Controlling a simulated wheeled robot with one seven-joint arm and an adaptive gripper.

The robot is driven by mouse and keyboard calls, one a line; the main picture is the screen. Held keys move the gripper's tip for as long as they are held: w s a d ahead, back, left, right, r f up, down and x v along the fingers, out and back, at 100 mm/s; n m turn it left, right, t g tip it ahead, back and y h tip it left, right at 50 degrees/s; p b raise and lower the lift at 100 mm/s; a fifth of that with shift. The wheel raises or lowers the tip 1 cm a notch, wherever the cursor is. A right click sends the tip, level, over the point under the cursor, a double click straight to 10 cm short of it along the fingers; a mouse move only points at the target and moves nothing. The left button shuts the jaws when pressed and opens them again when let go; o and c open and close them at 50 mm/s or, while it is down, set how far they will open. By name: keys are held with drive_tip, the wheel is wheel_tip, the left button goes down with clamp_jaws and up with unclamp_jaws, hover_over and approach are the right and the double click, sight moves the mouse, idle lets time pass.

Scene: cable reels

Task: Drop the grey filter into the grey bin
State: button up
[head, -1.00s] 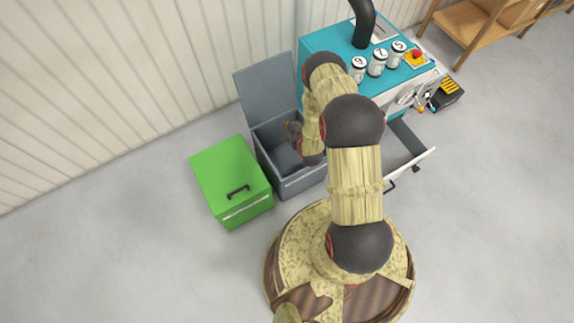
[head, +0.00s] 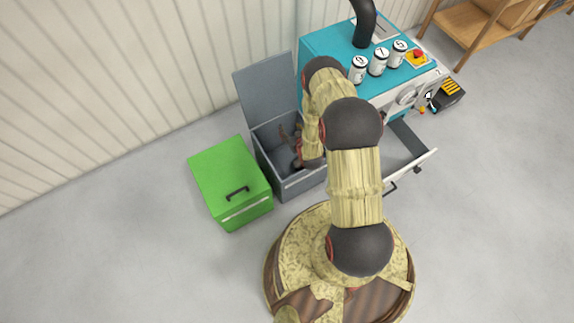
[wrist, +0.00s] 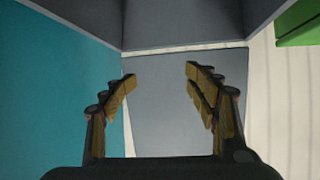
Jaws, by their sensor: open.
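The grey bin (head: 304,184) stands against the left side of the teal machine, with its lid (head: 268,88) swung up toward the wall. My gripper (head: 290,131) is at the bin's opening, partly hidden by my arm. In the wrist view my gripper (wrist: 160,72) is open, its fingers spread wide with nothing between them. Grey bin walls (wrist: 180,22) and the raised lid (wrist: 165,110) show beyond the fingers. I cannot make out the grey filter in any view; much of the bin's inside is hidden by my arm.
A closed green bin (head: 230,180) stands just left of the grey one. The teal machine (head: 328,42) carries several numbered white canisters, and its drawer (head: 408,168) is pulled out at right. A wooden shelf (head: 470,30) stands at the back right. The front floor is clear.

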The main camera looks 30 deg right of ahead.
drive_tip(key=shift+o, duration=0.2)
drive_tip(key=shift+s, duration=0.1)
drive_tip(key=v, duration=1.2)
